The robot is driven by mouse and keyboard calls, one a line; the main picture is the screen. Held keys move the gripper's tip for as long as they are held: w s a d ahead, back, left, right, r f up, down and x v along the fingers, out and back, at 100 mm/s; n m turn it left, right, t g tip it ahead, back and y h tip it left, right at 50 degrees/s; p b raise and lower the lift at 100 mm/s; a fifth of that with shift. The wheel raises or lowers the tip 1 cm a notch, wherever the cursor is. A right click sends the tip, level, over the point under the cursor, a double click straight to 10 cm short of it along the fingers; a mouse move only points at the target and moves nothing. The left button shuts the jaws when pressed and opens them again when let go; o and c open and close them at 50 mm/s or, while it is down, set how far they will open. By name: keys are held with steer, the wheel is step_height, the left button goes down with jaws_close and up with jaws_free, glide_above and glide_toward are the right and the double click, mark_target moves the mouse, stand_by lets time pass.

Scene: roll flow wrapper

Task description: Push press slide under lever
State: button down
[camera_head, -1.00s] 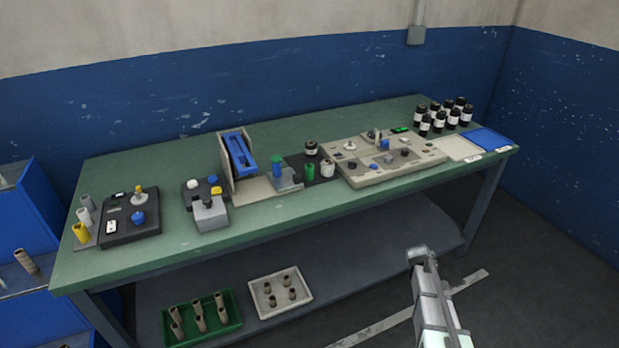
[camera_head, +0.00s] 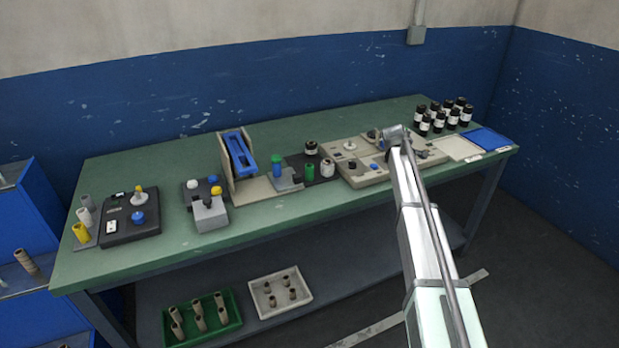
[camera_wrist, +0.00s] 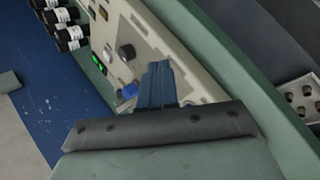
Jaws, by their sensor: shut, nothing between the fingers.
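My gripper shows in the wrist view (camera_wrist: 158,82), with its two dark fingers together and nothing between them. It is above the beige control panel (camera_wrist: 190,78). In the head view my arm reaches up over the same panel (camera_head: 355,178) and hides part of it; the fingers cannot be made out there. Left of it stands a beige frame with a long blue slanted part (camera_head: 240,153). A small grey block press (camera_head: 209,213) with white and yellow knobs stands further left. I cannot tell which of these parts are the press slide and the lever.
Several dark bottles (camera_head: 439,118) stand at the back right, near a blue mat (camera_head: 485,139). Green and white small jars (camera_head: 310,171) stand between the blue-part frame and the panel. A black control box (camera_head: 128,228) is at the far left. The green bench (camera_head: 275,210) is clear along its front.

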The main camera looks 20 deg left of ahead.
steer(key=shift+m+g+y, duration=0.6)
steer(key=shift+m+y, duration=0.1)
steer(key=shift+y, duration=0.2)
steer(key=a, duration=0.3)
steer(key=s+a+r, duration=0.1)
steer(key=a, duration=0.1)
steer(key=shift+a, duration=0.2)
steer(key=s+a+m+g+y, duration=0.1)
steer(key=a, duration=0.2)
steer(key=s+a+m+g+y, duration=0.1)
steer(key=s+a, duration=0.1)
steer(key=a, duration=0.1)
steer(key=s+a+g+y, duration=0.1)
steer(key=a, duration=0.2)
steer(key=shift+s+f+m, duration=0.4)
steer(key=s+a+r+m+g+y, duration=0.25)
steer(key=s+a+g+y, duration=0.25)
steer(key=s+a, duration=0.4)
steer(key=x, duration=0.7)
steer(key=w+x, duration=0.1)
steer(key=x, duration=0.3)
steer(key=shift+d+f, duration=0.1)
steer(key=s+a, duration=0.9)
steer(key=shift+s+a, duration=0.25)
steer(key=shift+s, duration=0.1)
